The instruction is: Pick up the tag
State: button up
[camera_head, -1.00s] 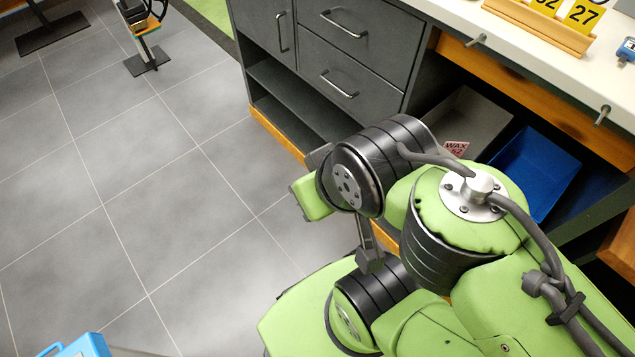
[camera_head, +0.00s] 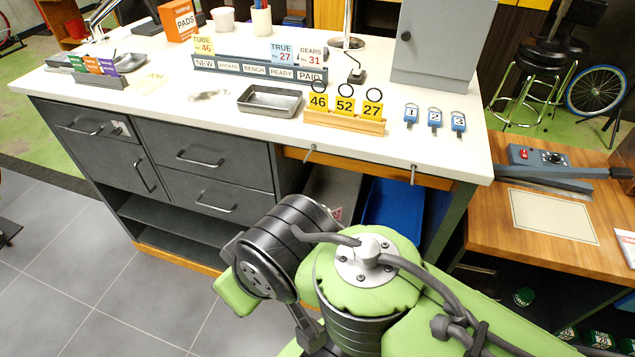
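Three yellow number tags with black rings, 46 (camera_head: 318,102), 52 (camera_head: 345,106) and 27 (camera_head: 372,109), stand in a wooden holder (camera_head: 345,121) near the counter's front edge. Three blue tags numbered 1 (camera_head: 411,115), 2 (camera_head: 434,119) and 3 (camera_head: 458,123) lie to its right. A small red and white tag (camera_head: 338,213) shows in the grey bin under the counter, mostly unreadable at this angle. My folded arm fills the lower middle, in front of the counter. My gripper is not visible.
The white counter (camera_head: 220,122) holds a metal tray (camera_head: 269,100), a card rack (camera_head: 258,72) and a grey cabinet (camera_head: 443,43). A blue bin (camera_head: 393,208) sits below. Hooks jut from the front edge. A wooden bench (camera_head: 490,235) stands right. Grey floor (camera_head: 75,270) is clear at left.

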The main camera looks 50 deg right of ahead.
aim_at(344, 105)
jog(key=z, duration=1.3)
